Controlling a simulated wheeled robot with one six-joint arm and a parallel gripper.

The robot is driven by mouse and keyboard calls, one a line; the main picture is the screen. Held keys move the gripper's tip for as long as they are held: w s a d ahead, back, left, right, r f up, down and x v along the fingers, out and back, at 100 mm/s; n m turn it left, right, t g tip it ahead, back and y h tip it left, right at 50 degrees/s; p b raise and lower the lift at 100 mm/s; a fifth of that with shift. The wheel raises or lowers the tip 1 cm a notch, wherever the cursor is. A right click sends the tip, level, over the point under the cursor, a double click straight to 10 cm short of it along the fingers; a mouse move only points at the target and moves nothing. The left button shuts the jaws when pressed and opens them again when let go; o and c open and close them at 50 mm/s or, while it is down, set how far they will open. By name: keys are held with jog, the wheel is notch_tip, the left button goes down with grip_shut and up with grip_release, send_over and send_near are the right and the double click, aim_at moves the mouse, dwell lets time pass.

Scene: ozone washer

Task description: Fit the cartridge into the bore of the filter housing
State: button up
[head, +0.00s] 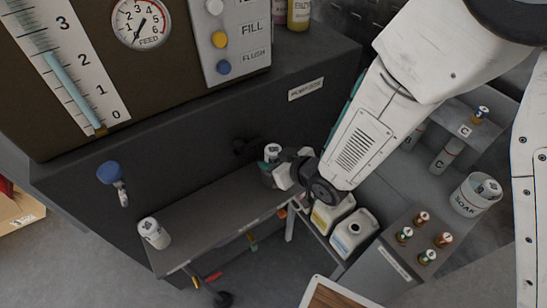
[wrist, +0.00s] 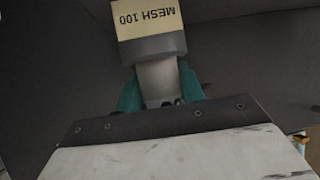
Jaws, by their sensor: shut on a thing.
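My gripper (wrist: 160,88) is shut on a pale grey piece, the cartridge (wrist: 158,75), with teal fingers on both sides of its narrow neck. Its wider end carries a cream label reading MESH 100, upside down in the wrist view. In the head view my gripper (head: 271,166) is over the far right end of the grey bench, and a white end with dark marks, likely the cartridge's (head: 272,149), shows beside it. I cannot tell whether this is the filter housing; no bore is clearly visible.
A white canister (head: 154,234) stands at the bench's left end. A blue-headed valve (head: 111,173) sticks out from the machine. White jugs (head: 352,232), a block with several knobs (head: 423,243) and a SOAK bucket (head: 473,196) are right. The bench middle (head: 215,215) is clear.

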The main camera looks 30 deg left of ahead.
jog(key=shift+f, duration=0.1)
jog(key=o, duration=1.2)
jog(key=v, duration=0.7)
jog(key=shift+s+d+r, duration=0.1)
jog(key=shift+d+r, duration=0.1)
jog(key=shift+d, duration=0.1)
